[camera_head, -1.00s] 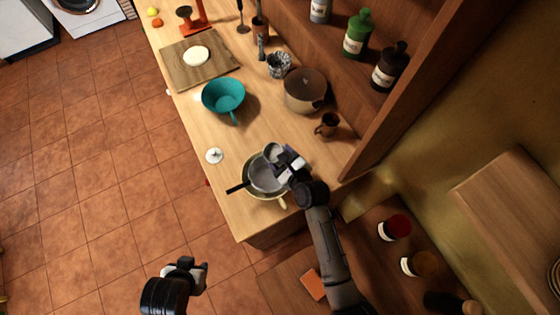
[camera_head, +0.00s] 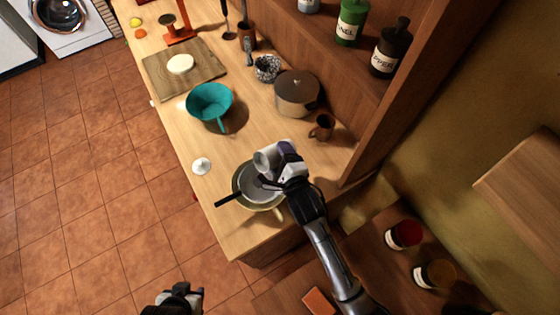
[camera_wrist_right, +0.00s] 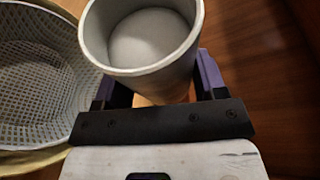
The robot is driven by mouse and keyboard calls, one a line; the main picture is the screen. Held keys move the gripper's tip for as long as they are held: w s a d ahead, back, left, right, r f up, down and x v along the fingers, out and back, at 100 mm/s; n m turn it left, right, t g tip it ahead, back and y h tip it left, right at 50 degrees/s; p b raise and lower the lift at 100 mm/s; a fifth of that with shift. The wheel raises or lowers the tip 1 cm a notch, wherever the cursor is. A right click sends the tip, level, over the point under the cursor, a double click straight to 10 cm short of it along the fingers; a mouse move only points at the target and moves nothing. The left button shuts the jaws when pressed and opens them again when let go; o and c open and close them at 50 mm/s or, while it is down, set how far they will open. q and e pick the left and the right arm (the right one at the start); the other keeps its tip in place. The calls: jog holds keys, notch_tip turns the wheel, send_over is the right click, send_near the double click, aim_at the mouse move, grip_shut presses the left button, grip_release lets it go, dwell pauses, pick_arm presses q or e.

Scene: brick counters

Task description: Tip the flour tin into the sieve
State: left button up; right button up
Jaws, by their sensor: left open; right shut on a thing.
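The flour tin (camera_head: 266,159), a pale grey cylinder, is in my right gripper (camera_head: 283,168), which is shut on it. In the right wrist view the tin (camera_wrist_right: 143,40) is open at the top, with pale flour (camera_wrist_right: 147,36) inside. It is held up beside the sieve's upper right edge in the head view. The sieve (camera_head: 256,187), a grey mesh bowl with a black handle, rests in a yellowish bowl (camera_head: 242,204). In the wrist view the sieve (camera_wrist_right: 35,85) is at the left, and its visible mesh looks bare. My left gripper (camera_head: 188,292) is open and empty, off the counter's front.
A board with dough (camera_head: 180,64) is further back. The shelf upright (camera_head: 395,125) rises at right.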

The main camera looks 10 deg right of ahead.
aim_at(278, 156)
jog(key=shift+r+n+t+b, duration=0.3)
jog(key=shift+n+t+b, duration=0.2)
jog(key=shift+n+b, duration=0.5)
jog(key=shift+s+a+r+n+t+b, duration=0.1)
jog(key=shift+r+n+t+b, duration=0.2)
jog(key=shift+r+n, duration=0.4)
jog(key=shift+s+a+r+n+t, duration=0.1)
jog(key=shift+a+n+t, duration=0.1)
jog(key=shift+n, duration=0.25)
jog(key=shift+s+a+r+n+t, duration=0.1)
jog(key=shift+n+t, duration=0.1)
jog(key=shift+n, duration=0.25)
jog(key=shift+r+n+b, duration=0.3)
jog(key=shift+n+b, duration=0.05)
jog(key=shift+n, duration=0.15)
jog(key=shift+r, duration=0.1)
